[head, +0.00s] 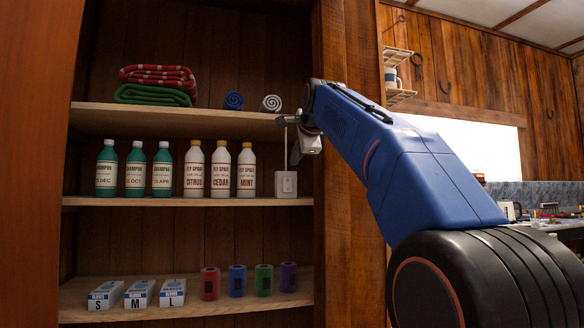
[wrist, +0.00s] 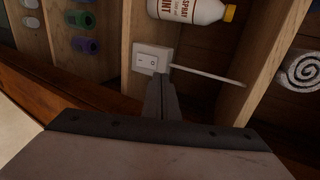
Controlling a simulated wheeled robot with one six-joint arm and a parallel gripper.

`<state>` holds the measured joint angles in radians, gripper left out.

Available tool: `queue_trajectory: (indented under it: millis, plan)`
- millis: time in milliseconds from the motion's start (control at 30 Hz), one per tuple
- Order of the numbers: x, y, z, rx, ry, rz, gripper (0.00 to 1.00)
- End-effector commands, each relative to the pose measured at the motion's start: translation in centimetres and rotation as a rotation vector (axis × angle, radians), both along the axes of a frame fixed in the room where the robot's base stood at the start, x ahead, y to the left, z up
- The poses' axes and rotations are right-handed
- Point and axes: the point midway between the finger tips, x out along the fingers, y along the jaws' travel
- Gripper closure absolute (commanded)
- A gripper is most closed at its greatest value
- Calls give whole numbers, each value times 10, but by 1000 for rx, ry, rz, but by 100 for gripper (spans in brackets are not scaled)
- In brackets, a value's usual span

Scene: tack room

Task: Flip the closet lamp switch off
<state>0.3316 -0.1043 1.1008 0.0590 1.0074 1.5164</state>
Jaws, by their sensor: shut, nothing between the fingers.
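The closet lamp switch (head: 286,184) is a white box with a rocker, at the right end of the bottle shelf beside the MINT bottle. In the wrist view the switch (wrist: 152,57) shows its rocker face with small marks; I cannot tell which side is pressed in. A thin pale conduit (head: 286,145) runs up from it. No lamp is in view.
Fly spray bottles (head: 220,170) and shampoo bottles (head: 134,170) stand left of the switch. The upper shelf (head: 180,120) is just above my gripper, holding towels and rolled wraps (head: 271,103). A wooden post (head: 345,210) borders the closet on the right. Boxes and colored rolls sit below.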

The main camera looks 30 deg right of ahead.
Motion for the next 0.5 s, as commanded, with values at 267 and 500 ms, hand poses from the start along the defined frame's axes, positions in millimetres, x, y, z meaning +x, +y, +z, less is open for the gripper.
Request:
queue_trajectory:
  millis: [267, 500]
  plan:
    - [-34, 9, 29, -1, -2, 0, 100]
    - [-43, 12, 36, 0, -1, 0, 100]
